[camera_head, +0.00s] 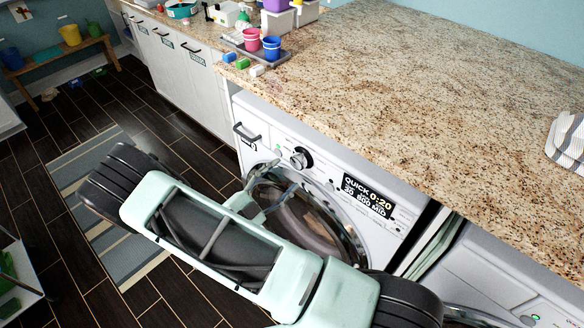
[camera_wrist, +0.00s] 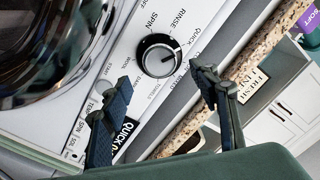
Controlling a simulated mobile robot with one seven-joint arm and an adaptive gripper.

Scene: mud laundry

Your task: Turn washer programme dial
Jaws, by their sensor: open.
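The washer programme dial (camera_head: 300,158) is a round black knob with a silver face on the white washer's front panel. In the wrist view the dial (camera_wrist: 158,56) shows close up, with printed programme names around it and a pointer mark on its face. My gripper (camera_wrist: 155,105) is open, with its two dark fingers apart and nothing between them. The dial lies beyond the fingertips, between their lines, and I see no contact. In the head view my arm covers part of the washer door, and the gripper end (camera_head: 262,205) is in front of the washer, below the dial.
The washer's display (camera_head: 368,195) reads QUICK 0:20. The round door (camera_head: 310,225) is below the dial. The granite counter (camera_head: 420,70) overhangs above. A second machine (camera_head: 520,270) stands to the right. Cups and bottles sit on the counter's far left.

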